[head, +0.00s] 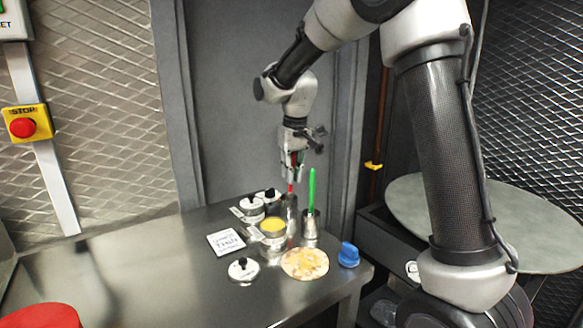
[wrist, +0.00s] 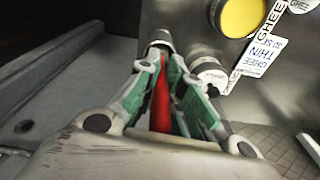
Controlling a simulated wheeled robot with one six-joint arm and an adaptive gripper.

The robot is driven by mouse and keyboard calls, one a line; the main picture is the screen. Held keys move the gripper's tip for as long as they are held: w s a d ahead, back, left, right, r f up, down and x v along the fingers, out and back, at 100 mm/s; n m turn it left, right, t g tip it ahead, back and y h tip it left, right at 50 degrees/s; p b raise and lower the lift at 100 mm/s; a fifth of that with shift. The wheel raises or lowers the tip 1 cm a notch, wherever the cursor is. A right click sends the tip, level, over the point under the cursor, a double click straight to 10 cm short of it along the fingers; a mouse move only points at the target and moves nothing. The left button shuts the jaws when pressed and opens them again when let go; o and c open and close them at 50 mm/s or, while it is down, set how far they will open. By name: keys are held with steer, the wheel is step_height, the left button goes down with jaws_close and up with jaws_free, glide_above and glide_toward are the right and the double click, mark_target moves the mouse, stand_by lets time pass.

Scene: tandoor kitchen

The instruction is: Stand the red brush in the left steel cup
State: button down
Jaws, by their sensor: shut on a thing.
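My gripper (head: 291,171) is shut on the red brush (head: 290,187), which hangs roughly upright below the fingers. In the wrist view the red brush (wrist: 161,95) lies between the green-padded fingers. In the head view its lower end meets the mouth of the left steel cup (head: 289,207); I cannot tell how far inside it is. The right steel cup (head: 310,230) stands close beside it, a little nearer, and holds a green brush (head: 312,188) upright. In the wrist view, steel round vessels show beyond the fingertips, partly hidden by them.
A tin with yellow contents (head: 273,232) stands in front of the left cup. Lidded tins (head: 252,207), a white card (head: 226,242), a flatbread (head: 305,263) and a blue object (head: 348,254) are around. The left part of the steel table (head: 130,265) is mostly clear.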

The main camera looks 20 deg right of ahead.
steer(key=c, duration=1.5)
jaws_free()
steer(key=r, duration=0.7)
steer(key=s+r, duration=0.1)
steer(key=r, duration=0.3)
steer(key=shift+s+d+r, duration=0.1)
steer(key=shift+d, duration=0.1)
steer(key=shift+r, duration=0.3)
